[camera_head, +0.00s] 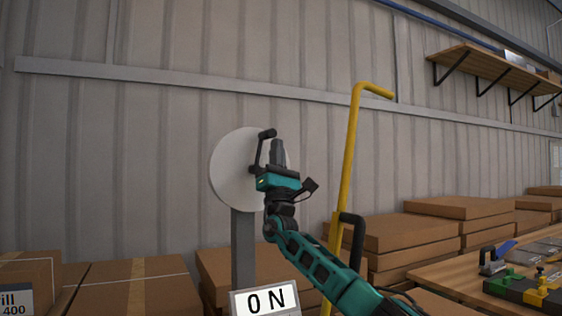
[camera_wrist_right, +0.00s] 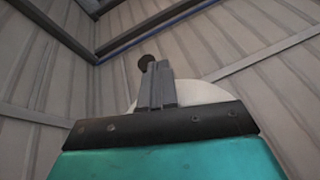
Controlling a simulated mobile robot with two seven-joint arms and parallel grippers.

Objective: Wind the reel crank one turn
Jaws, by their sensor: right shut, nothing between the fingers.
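The reel (camera_head: 232,172) is a pale round disc on a grey post (camera_head: 243,250) in front of the wall. Its dark crank (camera_head: 258,152) runs up from near the disc's middle to a knob (camera_head: 267,133) at the top. My right gripper (camera_head: 278,144) points up in front of the disc, just right of the crank arm and slightly below the knob. In the right wrist view its fingers (camera_wrist_right: 157,84) are together with nothing between them. The crank knob (camera_wrist_right: 146,62) shows just past the fingertips there; whether they touch is unclear. My left gripper is not in view.
A yellow bent pole (camera_head: 349,160) stands right of the reel, close to my right arm. An "ON" sign (camera_head: 266,300) is below. Cardboard boxes (camera_head: 130,285) line the wall. A workbench (camera_head: 450,279) with tools is at the right.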

